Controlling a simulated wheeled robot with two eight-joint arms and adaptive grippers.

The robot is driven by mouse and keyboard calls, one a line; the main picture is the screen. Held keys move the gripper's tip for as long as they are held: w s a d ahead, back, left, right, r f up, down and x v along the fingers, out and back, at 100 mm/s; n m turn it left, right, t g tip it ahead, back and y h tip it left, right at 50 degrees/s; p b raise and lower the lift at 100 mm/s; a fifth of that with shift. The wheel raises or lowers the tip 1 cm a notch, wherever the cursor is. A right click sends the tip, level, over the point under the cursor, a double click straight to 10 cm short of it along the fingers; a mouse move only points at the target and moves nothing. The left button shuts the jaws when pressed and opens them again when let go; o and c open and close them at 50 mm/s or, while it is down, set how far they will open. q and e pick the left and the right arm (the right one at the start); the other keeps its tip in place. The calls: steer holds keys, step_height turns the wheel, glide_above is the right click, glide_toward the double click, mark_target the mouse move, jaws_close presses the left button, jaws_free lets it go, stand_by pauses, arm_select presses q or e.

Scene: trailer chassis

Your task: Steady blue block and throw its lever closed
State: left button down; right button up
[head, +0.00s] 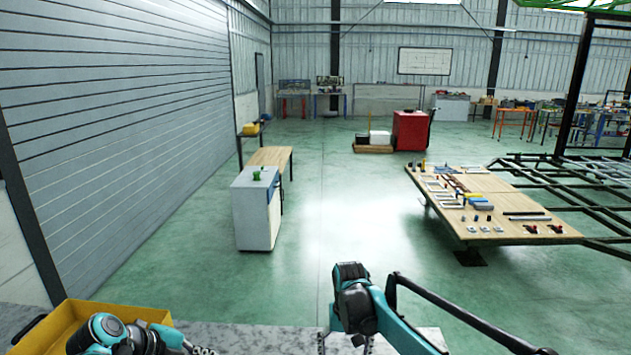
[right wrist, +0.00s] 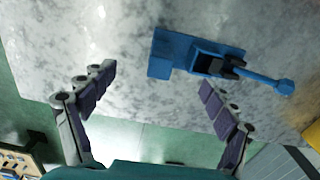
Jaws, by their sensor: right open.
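The blue block (right wrist: 172,48) lies on the grey marbled counter in the right wrist view. Its blue lever (right wrist: 262,80) sticks out to the right, away from the block, ending in a knob. A dark part sits where lever and block meet. My right gripper (right wrist: 158,80) is open and empty, its two fingers spread below the block in the picture. The right finger's tip is close to the block; I cannot tell whether they touch. In the head view the block is not visible. My left gripper (head: 203,350) is mostly cut off at the bottom edge.
A yellow bin (head: 60,322) stands on the marbled counter (head: 250,338) at the lower left, beside my left arm. Beyond the counter's edge is open green floor. A white cabinet (head: 252,215) and a wooden table with parts (head: 485,235) stand farther off.

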step_height(320, 180, up, 12)
stand_by(0.6)
steer(key=shift+s+f, duration=0.1)
